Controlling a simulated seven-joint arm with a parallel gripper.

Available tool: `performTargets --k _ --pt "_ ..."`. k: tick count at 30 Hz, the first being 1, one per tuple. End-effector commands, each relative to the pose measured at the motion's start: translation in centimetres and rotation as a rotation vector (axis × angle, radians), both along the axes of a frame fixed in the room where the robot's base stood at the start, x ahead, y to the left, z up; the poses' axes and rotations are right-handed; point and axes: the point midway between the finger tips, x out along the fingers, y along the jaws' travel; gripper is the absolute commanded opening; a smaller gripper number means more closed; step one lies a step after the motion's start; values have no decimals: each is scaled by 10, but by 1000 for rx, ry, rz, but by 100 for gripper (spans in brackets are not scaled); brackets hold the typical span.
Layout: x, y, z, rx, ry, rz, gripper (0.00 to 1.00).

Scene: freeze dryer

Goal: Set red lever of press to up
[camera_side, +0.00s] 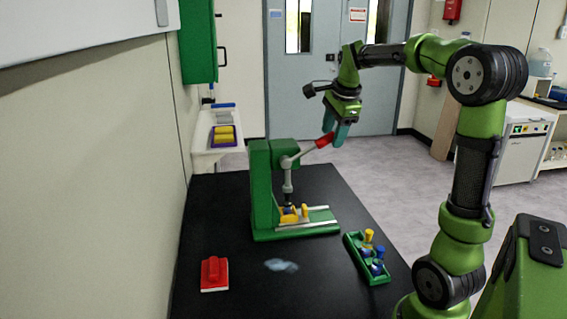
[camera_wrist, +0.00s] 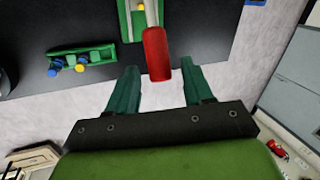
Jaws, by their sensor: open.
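The green press (camera_side: 262,190) stands on the black table. Its grey lever arm rises to the right at a shallow tilt and ends in a red lever handle (camera_side: 324,141). My gripper (camera_side: 333,138) is at this handle, pointing down. In the wrist view the red handle (camera_wrist: 157,54) lies between the lines of the two green fingers of my gripper (camera_wrist: 155,72), with a gap on both sides. The fingers are open and hold nothing. In the side view a finger partly overlaps the handle's end.
A green rack (camera_side: 357,262) with blue and yellow pieces stands at the table's right edge. A red block (camera_side: 214,273) lies at the front left, and a bluish patch (camera_side: 281,265) lies near the middle. A white shelf (camera_side: 205,160) with yellow items is behind the table.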

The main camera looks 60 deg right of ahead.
Motion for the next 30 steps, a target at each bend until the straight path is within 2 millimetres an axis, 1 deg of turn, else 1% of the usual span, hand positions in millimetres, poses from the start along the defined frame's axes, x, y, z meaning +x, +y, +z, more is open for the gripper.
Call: performTargets --k 1,5,14,17,24,30 --pt "1 -1 -5 2 1 -1 51" --pt "4 -2 -14 2 1 0 51" --pt "5 -3 -15 -1 -1 0 51" --pt "4 -3 -15 -1 -1 0 37" --pt "4 -3 -15 0 -1 0 0" --pt "4 -3 -14 -1 -1 0 0"
